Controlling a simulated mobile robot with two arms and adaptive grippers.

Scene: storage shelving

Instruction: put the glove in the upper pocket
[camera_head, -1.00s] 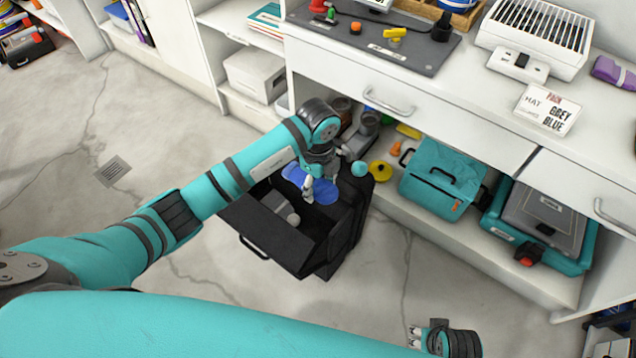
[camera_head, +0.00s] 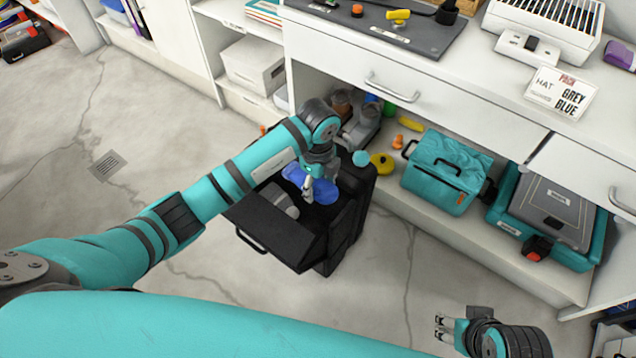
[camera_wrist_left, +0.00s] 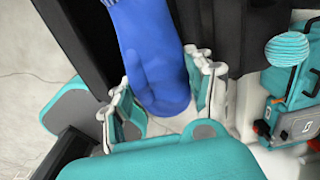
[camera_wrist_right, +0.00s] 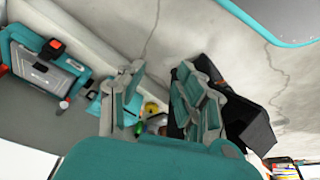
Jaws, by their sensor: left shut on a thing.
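The blue glove (camera_head: 327,192) is at the black bag (camera_head: 338,235), over its open top. My left gripper (camera_head: 308,187) is shut on the glove. In the left wrist view the glove (camera_wrist_left: 150,55) lies between the two fingers (camera_wrist_left: 160,95), its rounded end towards the palm. The bag stands on the floor with a front pocket (camera_head: 262,228) leaning outward, a grey-white item (camera_head: 279,199) inside. I cannot tell whether the glove touches the bag. My right gripper (camera_head: 441,328) is empty and open, low at the right; its fingers (camera_wrist_right: 160,85) are apart in the right wrist view.
A white workbench (camera_head: 440,105) stands behind the bag. Its low shelf holds a teal cooler bag (camera_head: 445,175), a teal case (camera_head: 548,215) and a yellow round item (camera_head: 382,163). A teal ball (camera_head: 361,158) is close to the bag's right.

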